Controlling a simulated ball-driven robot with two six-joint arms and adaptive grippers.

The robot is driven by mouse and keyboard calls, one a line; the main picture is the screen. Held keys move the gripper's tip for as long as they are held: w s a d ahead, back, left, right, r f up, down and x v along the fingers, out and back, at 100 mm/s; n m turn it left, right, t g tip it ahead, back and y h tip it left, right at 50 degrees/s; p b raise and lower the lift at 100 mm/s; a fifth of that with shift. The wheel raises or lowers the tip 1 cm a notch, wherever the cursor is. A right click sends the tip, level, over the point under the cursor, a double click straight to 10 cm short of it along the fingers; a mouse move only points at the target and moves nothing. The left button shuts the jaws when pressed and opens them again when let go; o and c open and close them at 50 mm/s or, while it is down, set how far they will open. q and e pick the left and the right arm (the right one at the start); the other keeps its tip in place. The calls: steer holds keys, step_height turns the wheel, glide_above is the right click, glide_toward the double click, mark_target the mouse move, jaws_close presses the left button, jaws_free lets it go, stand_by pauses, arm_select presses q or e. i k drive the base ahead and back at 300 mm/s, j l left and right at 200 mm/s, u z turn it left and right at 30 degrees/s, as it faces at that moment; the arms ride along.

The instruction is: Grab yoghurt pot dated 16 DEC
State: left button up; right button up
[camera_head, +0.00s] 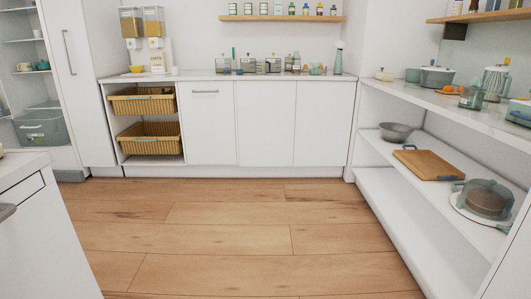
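I cannot make out a yoghurt pot or any date such as 16 DEC in this view. Small jars and containers (248,65) stand in a row on the back counter, too small for their labels to be read. Small bottles and jars (305,9) stand on the wall shelf above, also unreadable. Neither of my grippers shows in the head view.
The wooden floor (230,235) ahead is clear. White cabinets (265,123) with wicker baskets (143,103) line the back. The right counter (455,98) has open shelves holding a cutting board (428,165) and a glass-covered cake (486,198). A white unit (45,240) stands near left.

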mark_target(175, 71)
steer(key=i+u, duration=0.15)
steer(key=i, duration=0.7)
steer(key=i+l+u, duration=0.1)
steer(key=i, duration=0.8)
steer(key=i+l+u, duration=0.15)
steer(key=i, duration=0.7)
